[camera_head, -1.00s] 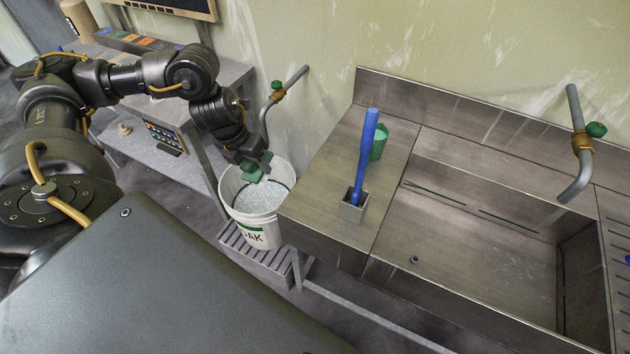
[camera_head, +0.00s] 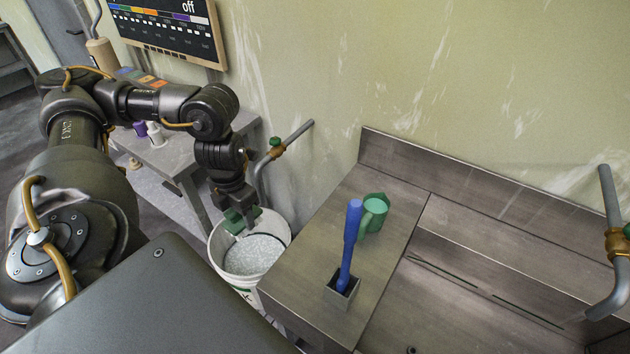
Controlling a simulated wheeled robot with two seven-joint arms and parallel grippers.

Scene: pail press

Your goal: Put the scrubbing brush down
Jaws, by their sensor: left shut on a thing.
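My left gripper (camera_head: 238,213) hangs pointing down over the far left rim of the white pail (camera_head: 255,285). It is shut on a green, block-like thing (camera_head: 243,219), which I take for the scrubbing brush; its small size and the gripper hide its exact shape. The green thing is at about rim height; whether it touches the rim I cannot tell. The pail holds a pale, foamy or grainy-looking content (camera_head: 254,256). My right gripper is not in view.
A blue-handled tool (camera_head: 350,245) stands upright in a small square metal holder (camera_head: 342,295) on the steel counter (camera_head: 300,262). The sink is at right, with a tap (camera_head: 608,245). A wall pipe (camera_head: 285,147) rises behind the pail. A grey table (camera_head: 175,158) is at left.

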